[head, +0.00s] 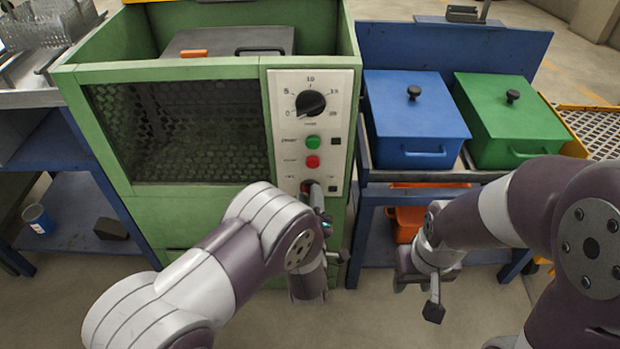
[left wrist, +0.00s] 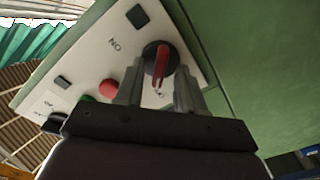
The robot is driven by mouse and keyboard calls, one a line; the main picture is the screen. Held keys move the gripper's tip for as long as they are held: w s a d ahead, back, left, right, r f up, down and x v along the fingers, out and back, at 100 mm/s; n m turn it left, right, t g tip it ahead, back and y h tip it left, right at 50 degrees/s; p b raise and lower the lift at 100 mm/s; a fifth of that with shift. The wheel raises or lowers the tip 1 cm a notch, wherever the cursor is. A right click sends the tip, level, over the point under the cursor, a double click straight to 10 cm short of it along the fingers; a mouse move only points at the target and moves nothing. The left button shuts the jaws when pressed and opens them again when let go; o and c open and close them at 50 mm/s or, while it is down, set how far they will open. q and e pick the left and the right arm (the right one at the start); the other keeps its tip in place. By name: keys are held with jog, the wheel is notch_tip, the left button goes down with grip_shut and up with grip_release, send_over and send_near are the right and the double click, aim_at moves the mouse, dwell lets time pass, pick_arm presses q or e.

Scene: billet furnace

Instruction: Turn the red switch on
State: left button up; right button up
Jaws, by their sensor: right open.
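The red switch is a red handle on a round black base, low on the white control panel (head: 287,95). In the left wrist view the red switch (left wrist: 161,62) lies just beyond my fingertips, beside an "ON" label seen upside down. My left gripper (left wrist: 158,88) is open, with one finger on each side of the handle's near end; I cannot tell whether they touch it. In the head view my left gripper (head: 317,195) is at the panel's bottom and hides most of the switch. My right gripper (head: 417,290) is open and empty, away from the panel.
Above the switch are a red button (head: 312,162), a green button (head: 313,142) and a black dial (head: 310,103). The green furnace (head: 200,75) has a mesh front. Blue (head: 415,120) and green (head: 510,120) lidded boxes stand right, above an orange bin (head: 405,225).

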pick_arm(q)
jog(key=shift+w, duration=0.2)
pick_arm(e)
jog(key=shift+w, duration=0.35)
jog(key=shift+r, duration=0.1)
pick_arm(q)
grip_shut()
jog(key=shift+r+m, duration=0.1)
jog(key=shift+m, duration=0.2)
pick_arm(e)
jog(key=shift+r, duration=0.15)
pick_arm(q)
jog(key=shift+d+m+p, duration=0.2)
jog(key=shift+m+p, duration=1.75)
jog(key=shift+m, duration=2.35)
jog(key=shift+d+m+p, duration=0.15)
jog(key=shift+m+p, duration=1.8)
jog(key=shift+m, duration=2.35)
pick_arm(e)
notch_tip(320, 180, up, 7)
jog(key=shift+r, duration=0.2)
